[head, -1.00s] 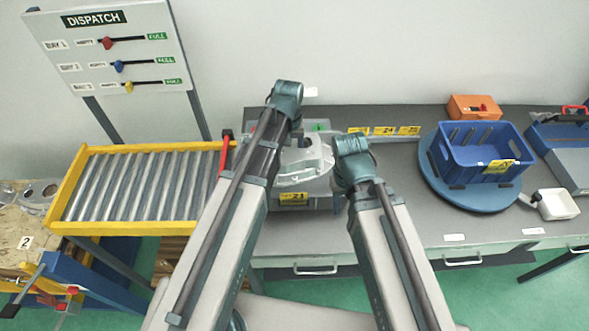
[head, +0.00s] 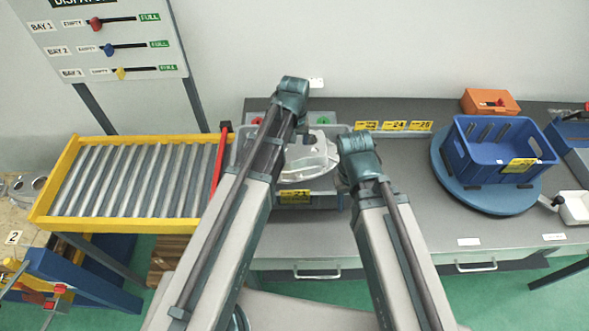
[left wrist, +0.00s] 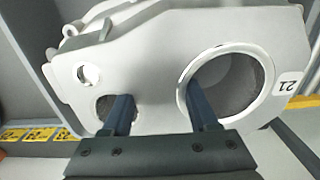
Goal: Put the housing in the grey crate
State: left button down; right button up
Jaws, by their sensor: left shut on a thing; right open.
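The housing (head: 318,158) is a pale cast-metal part, partly hidden behind my left arm in the head view. In the left wrist view the housing (left wrist: 150,60) fills the frame, with a large round bore, smaller holes and a 21 tag. My left gripper (left wrist: 160,112) is shut on it, its dark fingers at the holes. The grey crate (head: 322,203) has a yellow 21 label on its front. The housing appears over the crate's opening; I cannot tell whether it touches the bottom. My right gripper (head: 356,162) is open, right of the crate; its fingertips are hard to make out.
A blue crate (head: 480,172) stands on a round blue turntable (head: 465,203) at right. An orange box (head: 488,101) is behind it. A yellow-framed roller conveyor (head: 130,180) with a red bar (head: 221,160) lies left. The grey bench (head: 400,225) is clear between crate and turntable.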

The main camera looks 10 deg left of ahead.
pick_arm(q)
jog(key=shift+f+b, duration=3)
jog(key=shift+f, duration=0.05)
pick_arm(e)
jog(key=shift+f, duration=3.05)
jog(key=shift+f, duration=0.1)
pick_arm(q)
notch_tip(320, 180, down, 4)
jog(key=b, duration=0.3)
jog(key=shift+r+b, duration=0.15)
jog(key=shift+b, duration=0.2)
pick_arm(e)
notch_tip(320, 180, down, 4)
jog(key=shift+r, duration=0.2)
jog(key=shift+f, duration=0.1)
pick_arm(q)
jog(key=shift+c, duration=0.8)
grip_release()
